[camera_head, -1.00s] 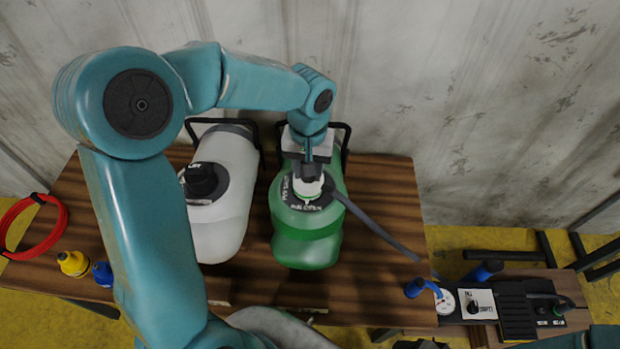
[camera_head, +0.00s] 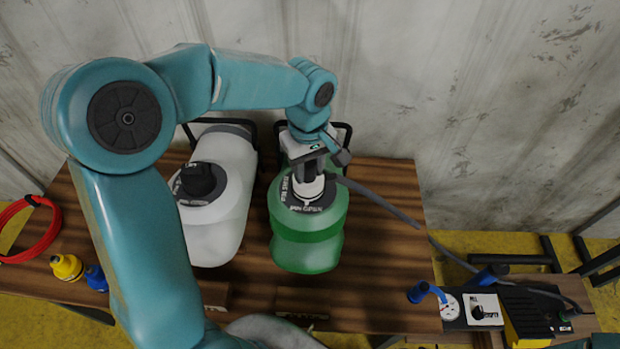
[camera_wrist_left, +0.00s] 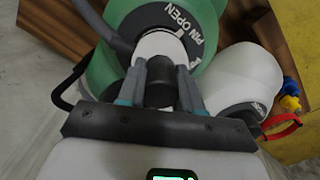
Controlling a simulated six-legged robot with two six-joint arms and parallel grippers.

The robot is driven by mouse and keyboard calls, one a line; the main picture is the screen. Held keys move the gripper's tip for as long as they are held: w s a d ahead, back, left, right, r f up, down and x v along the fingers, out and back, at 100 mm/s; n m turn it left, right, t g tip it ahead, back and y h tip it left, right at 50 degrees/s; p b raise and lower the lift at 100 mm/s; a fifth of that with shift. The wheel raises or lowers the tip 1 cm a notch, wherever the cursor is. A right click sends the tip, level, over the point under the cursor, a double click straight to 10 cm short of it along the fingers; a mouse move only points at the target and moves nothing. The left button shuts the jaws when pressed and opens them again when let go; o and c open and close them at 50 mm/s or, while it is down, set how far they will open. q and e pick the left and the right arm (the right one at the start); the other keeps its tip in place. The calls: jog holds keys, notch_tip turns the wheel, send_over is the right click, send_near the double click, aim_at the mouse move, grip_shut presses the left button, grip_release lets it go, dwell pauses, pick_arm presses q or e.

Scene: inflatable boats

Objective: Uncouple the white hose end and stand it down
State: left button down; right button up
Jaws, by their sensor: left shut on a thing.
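The white hose end (camera_head: 308,188) is at the valve on top of the green inflatable (camera_head: 308,240), inside a dark ring lettered "PIN OPEN". My left gripper (camera_head: 311,170) comes down over it from above and is shut on it. In the left wrist view, the fingers (camera_wrist_left: 160,92) close on the dark upper part of the white hose end (camera_wrist_left: 162,46). The grey hose (camera_head: 385,200) leaves it sideways to the right. The white part sits against the valve ring, and I cannot tell whether it is still locked. My right gripper is out of view.
A white inflatable (camera_head: 222,222) with a black cap lies just left of the green one on the wooden table (camera_head: 385,290). Yellow (camera_head: 67,266) and blue (camera_head: 96,277) caps and a red coil (camera_head: 30,240) are at far left. A pump unit with a gauge (camera_head: 447,306) stands lower right.

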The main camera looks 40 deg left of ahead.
pick_arm(q)
jog(key=shift+r+p, duration=0.65)
jog(key=shift+r, duration=0.15)
dwell(0.6)
notch_tip(320, 180, up, 4)
jog(key=p, duration=0.3)
jog(key=shift+r, duration=0.2)
jog(key=shift+f+m, duration=0.1)
jog(key=shift+m, duration=0.2)
